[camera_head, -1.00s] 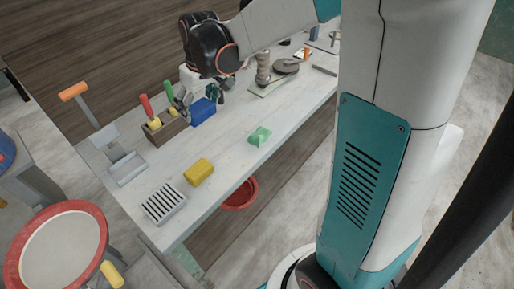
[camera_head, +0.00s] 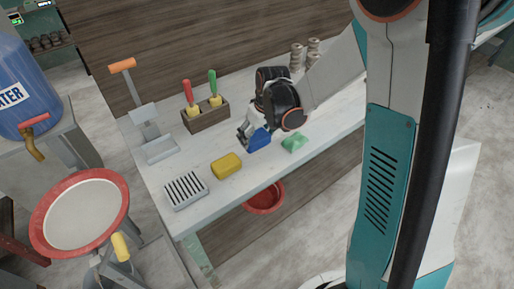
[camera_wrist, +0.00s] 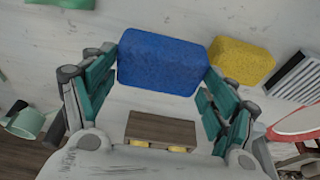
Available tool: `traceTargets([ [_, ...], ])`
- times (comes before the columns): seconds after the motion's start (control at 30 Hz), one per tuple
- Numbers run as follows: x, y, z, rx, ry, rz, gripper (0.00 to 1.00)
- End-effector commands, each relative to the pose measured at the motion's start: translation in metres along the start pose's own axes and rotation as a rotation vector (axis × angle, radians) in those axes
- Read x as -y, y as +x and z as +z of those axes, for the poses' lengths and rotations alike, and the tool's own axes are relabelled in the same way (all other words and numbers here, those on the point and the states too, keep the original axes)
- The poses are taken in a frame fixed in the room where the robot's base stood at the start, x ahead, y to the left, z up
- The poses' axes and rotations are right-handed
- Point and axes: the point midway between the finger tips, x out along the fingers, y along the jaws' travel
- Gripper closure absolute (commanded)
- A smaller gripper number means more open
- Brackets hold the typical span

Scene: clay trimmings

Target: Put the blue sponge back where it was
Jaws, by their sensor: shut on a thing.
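The blue sponge (camera_head: 259,140) is a rectangular block at the bench's front part, between the yellow sponge (camera_head: 227,166) and a green piece (camera_head: 293,143). My gripper (camera_head: 250,132) is shut on it from the far side. In the wrist view the blue sponge (camera_wrist: 162,64) sits between the teal fingers of my gripper (camera_wrist: 163,78), with the yellow sponge (camera_wrist: 242,62) close on its right. I cannot tell whether the blue sponge touches the bench top or hangs just above it.
A wooden box (camera_head: 206,119) with red- and green-handled tools stands behind. A slotted grey tray (camera_head: 185,190) is at the front left corner, and a grey stand (camera_head: 160,149) behind it. A red bowl (camera_head: 264,197) is below the bench. Bare bench top (camera_head: 195,155) lies left of the yellow sponge.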

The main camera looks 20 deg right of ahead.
Motion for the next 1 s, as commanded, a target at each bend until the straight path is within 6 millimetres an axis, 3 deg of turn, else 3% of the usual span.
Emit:
traceTargets([
  [0.23,0.000,0.016,0.004,0.000,0.000,0.000,0.41],
  [0.5,0.000,0.050,0.014,0.000,0.000,0.000,0.41],
  [0.87,0.000,0.053,0.015,0.000,0.000,0.000,0.41],
  [0.9,0.000,0.053,0.015,0.000,0.000,0.000,0.19],
  [1.0,0.000,0.052,0.015,0.000,0.000,0.000,0.01],
])
